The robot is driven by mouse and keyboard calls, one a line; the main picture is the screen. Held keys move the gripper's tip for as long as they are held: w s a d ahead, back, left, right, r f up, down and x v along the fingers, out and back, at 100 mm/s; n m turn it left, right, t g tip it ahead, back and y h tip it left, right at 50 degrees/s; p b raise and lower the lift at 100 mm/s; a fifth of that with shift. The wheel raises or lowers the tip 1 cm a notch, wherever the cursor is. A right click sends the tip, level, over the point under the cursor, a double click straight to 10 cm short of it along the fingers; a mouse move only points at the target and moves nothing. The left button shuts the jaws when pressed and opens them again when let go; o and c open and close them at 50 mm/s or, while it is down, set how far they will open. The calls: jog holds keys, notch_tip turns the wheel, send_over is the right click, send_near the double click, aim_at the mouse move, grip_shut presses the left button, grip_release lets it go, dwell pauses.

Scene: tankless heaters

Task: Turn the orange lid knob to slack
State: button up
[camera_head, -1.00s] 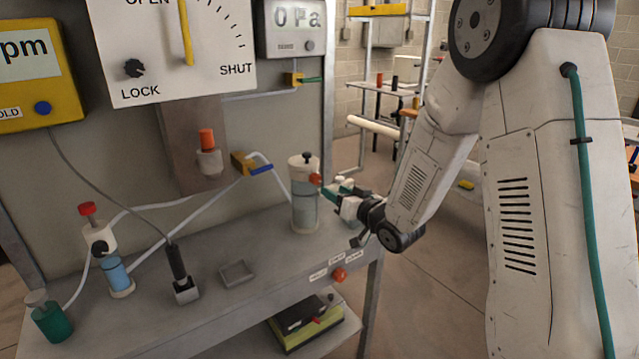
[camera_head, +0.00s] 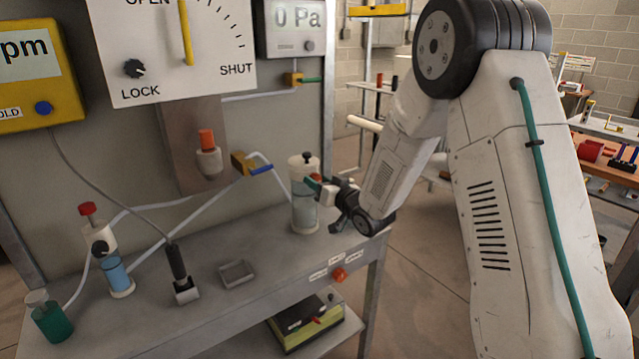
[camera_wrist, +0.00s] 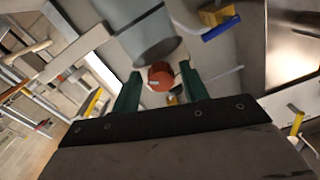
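A clear canister (camera_head: 304,210) with a white lid (camera_head: 301,167) and a black top knob stands at the right end of the grey bench. An orange knob (camera_wrist: 160,77) sticks out from the side of its lid; in the head view it is mostly hidden by my gripper (camera_head: 319,184). In the wrist view, the green fingers of my gripper (camera_wrist: 159,92) stand open on either side of the orange knob, with a small gap at each side. Whether a fingertip touches it, I cannot tell. The knob's marking is too small to read.
Another orange knob (camera_head: 339,274) with small labels sits on the bench's front edge, below my gripper. A blue and yellow valve (camera_head: 250,165) with hoses is left of the canister. An orange-capped fitting (camera_head: 207,140) is on the panel. A small tray (camera_head: 237,274) lies on the bench.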

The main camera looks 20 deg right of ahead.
jog(key=c, duration=0.8)
jog(key=shift+o, duration=0.2)
jog(key=shift+n, duration=0.3)
jog(key=n, duration=0.8)
jog(key=shift+r+n, duration=0.1)
jog(key=shift+n, duration=0.2)
jog(key=n, duration=0.5)
jog(key=shift+d, duration=0.1)
jog(key=n+h, duration=0.1)
jog(key=n, duration=0.5)
jog(key=shift+r, duration=0.1)
